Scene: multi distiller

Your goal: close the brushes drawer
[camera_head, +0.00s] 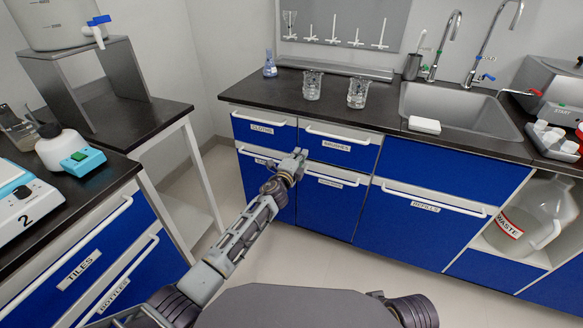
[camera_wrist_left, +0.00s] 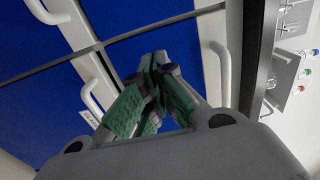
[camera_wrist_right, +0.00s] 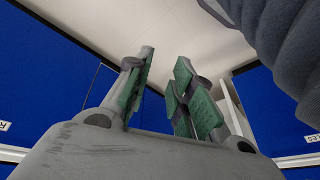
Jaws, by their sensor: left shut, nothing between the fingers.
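The brushes drawer (camera_head: 345,151) is the blue upper drawer right of the cloths drawer (camera_head: 264,130), under the black counter. It has a white bar handle, and its front looks about level with the cloths drawer; any small gap is hard to tell. My left gripper (camera_head: 298,157) is shut and empty near the lower left corner of the brushes drawer, at the seam between the drawer columns. The left wrist view shows its green fingertips (camera_wrist_left: 155,85) together before blue fronts and white handles; contact cannot be told. My right gripper (camera_wrist_right: 160,95) is open and empty, low over the floor.
Two glass beakers (camera_head: 312,86) and a blue flask (camera_head: 270,64) stand on the counter above. The sink (camera_head: 463,106) is to the right, over the refills drawer (camera_head: 420,225). A side bench (camera_head: 70,215) stands at left. The floor between is clear.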

